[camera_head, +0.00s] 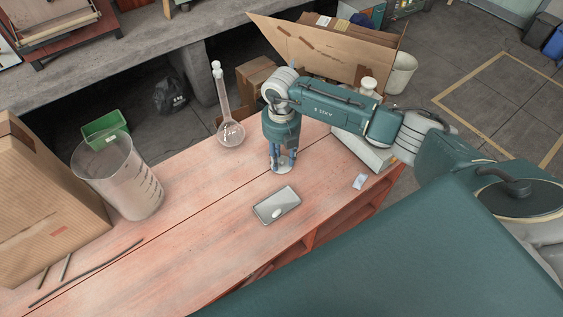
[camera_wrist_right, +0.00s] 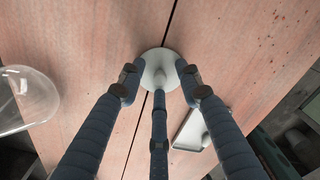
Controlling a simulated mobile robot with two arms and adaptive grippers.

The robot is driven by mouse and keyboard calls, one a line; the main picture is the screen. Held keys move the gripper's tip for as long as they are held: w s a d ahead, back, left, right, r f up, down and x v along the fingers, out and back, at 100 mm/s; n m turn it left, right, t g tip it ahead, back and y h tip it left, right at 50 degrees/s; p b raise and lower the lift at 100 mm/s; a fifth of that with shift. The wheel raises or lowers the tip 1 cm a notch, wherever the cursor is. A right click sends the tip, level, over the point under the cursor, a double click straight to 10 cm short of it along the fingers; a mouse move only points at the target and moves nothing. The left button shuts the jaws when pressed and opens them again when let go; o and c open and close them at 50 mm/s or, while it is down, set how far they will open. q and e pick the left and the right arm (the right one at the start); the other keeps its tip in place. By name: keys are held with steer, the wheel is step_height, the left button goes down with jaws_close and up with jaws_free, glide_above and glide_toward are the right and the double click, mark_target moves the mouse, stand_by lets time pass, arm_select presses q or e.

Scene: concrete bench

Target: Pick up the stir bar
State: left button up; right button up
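My right gripper (camera_head: 281,162) points straight down near the table's far edge. Its fingers are spread around a small pale round piece (camera_wrist_right: 148,60) on the tabletop. In the right wrist view the fingertips (camera_wrist_right: 160,68) stand at both sides of this piece, with a pale upright or elongated part in its middle, partly behind the third finger. I cannot tell whether they touch it. A small white rounded item (camera_head: 277,213), possibly the stir bar, lies on a grey rectangular slab (camera_head: 287,201) in front of the gripper. My left gripper is not in view.
A round-bottomed flask (camera_head: 231,133) stands left of the gripper. A large beaker (camera_head: 130,185), a cardboard box (camera_head: 40,215) and thin dark rods (camera_head: 85,272) are further left. A small white item (camera_head: 359,182) lies near the right edge.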

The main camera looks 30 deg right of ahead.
jaws_close()
steer(key=shift+r, duration=0.1)
